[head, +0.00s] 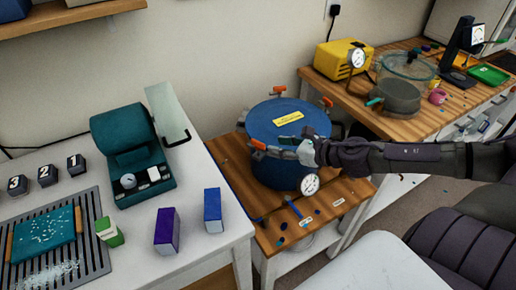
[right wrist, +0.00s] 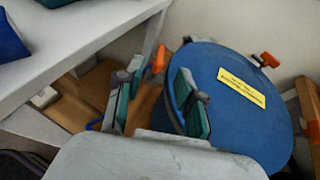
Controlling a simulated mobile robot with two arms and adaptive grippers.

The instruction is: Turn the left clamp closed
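A blue round pressure pot (head: 268,125) with a yellow label on its lid stands on a wooden bench; it also fills the right of the right wrist view (right wrist: 250,125). The left clamp's orange handle (head: 258,144) is at the pot's front-left rim; in the right wrist view it (right wrist: 158,60) shows between and beyond the fingers. My right gripper (head: 282,147) reaches across the pot's front to this handle. Its two teal-padded fingers (right wrist: 156,90) are apart. Contact with the handle is unclear. My left gripper is not in view.
Other orange clamps sit at the pot's back (head: 278,90) and right (head: 327,102). A pressure gauge (head: 310,184) is on its front. A white table (head: 225,238) with boxes and a teal machine (head: 130,150) stands left. A yellow unit (head: 343,62) is behind right.

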